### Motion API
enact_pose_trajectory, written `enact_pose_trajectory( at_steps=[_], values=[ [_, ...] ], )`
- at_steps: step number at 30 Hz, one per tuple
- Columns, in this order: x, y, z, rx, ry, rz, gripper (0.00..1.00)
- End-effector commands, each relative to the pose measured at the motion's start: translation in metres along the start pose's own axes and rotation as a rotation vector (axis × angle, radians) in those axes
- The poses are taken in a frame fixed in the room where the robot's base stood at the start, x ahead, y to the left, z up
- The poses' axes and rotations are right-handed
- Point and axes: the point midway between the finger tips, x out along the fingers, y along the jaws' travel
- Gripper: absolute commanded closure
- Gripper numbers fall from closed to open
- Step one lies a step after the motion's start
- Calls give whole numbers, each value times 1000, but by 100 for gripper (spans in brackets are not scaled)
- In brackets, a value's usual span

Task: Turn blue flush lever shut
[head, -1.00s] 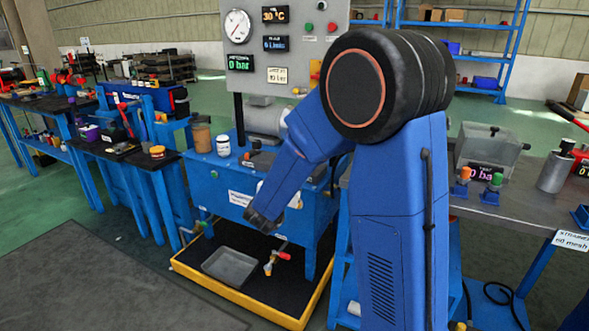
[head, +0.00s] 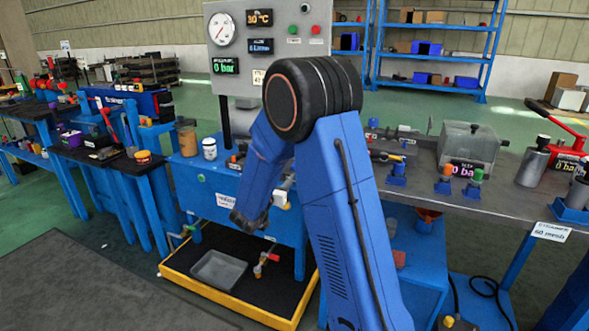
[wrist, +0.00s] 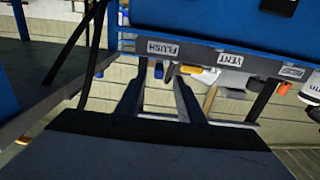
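In the wrist view a white FLUSH label (wrist: 162,48) sits on a grey panel edge, and a small blue lever (wrist: 158,71) shows just below it. My gripper (wrist: 157,84) is open and empty, with its two dark fingers apart. The blue lever appears between the fingertips in the picture; its distance from them is hard to judge. In the head view my gripper (head: 250,220) points down in front of the blue bench, above the yellow-edged tray. I cannot pick out the blue lever in the head view.
A VENT label (wrist: 230,59) and a yellow lever (wrist: 200,74) lie just right of the blue lever. Below my gripper, a yellow-edged tray (head: 200,284) holds a grey pan (head: 218,270) and a red-handled valve (head: 265,262). A grey bench (head: 500,210) stands at right.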

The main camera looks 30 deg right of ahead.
Motion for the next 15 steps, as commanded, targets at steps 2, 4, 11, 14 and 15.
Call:
enact_pose_trajectory(
  at_steps=[2,4,11,14,15],
  values=[
    [15,2,0,0,0,4,66],
    [28,1,0,0,0,4,66],
    [66,2,0,0,0,3,66],
    [78,1,0,-1,0,2,66],
    [82,1,0,-1,0,2,66]
  ],
)
